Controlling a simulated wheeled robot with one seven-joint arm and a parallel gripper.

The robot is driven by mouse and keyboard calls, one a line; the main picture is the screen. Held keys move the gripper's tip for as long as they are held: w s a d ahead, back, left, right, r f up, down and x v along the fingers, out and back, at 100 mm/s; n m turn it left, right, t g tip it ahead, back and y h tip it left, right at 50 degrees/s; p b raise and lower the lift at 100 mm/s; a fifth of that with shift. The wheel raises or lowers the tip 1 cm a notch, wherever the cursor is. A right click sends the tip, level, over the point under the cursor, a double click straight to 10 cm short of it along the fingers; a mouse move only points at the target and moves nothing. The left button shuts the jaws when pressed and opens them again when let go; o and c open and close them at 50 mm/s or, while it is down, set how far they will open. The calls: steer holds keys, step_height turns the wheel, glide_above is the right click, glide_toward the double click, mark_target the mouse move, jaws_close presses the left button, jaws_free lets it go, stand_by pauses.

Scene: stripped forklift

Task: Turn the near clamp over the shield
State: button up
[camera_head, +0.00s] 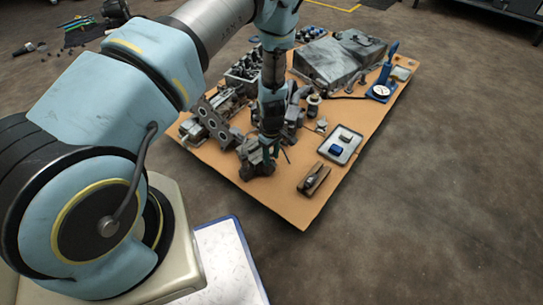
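A grey, sloped metal cover (338,58), which looks like the shield, lies at the far side of the brown board. Small fittings stand along its front edge, but they are too small for me to tell which is the near clamp. My gripper (269,146) points down over the near left part of the board, well apart from the cover. It is at a dark metal part (257,168); I cannot tell whether it touches it. The fingers are small and dark against the parts, so their opening is unclear.
The brown board (295,209) carries grey machine parts (213,122) at left, a crate of dark parts (243,72), a tray with a blue item (339,146), a small wooden block (314,180) and a blue stand with a gauge (382,88). Floor at right is clear.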

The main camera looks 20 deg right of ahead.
mark_target(271, 159)
step_height(271, 159, up, 11)
steer(key=p, duration=0.2)
stand_by(0.5)
stand_by(0.3)
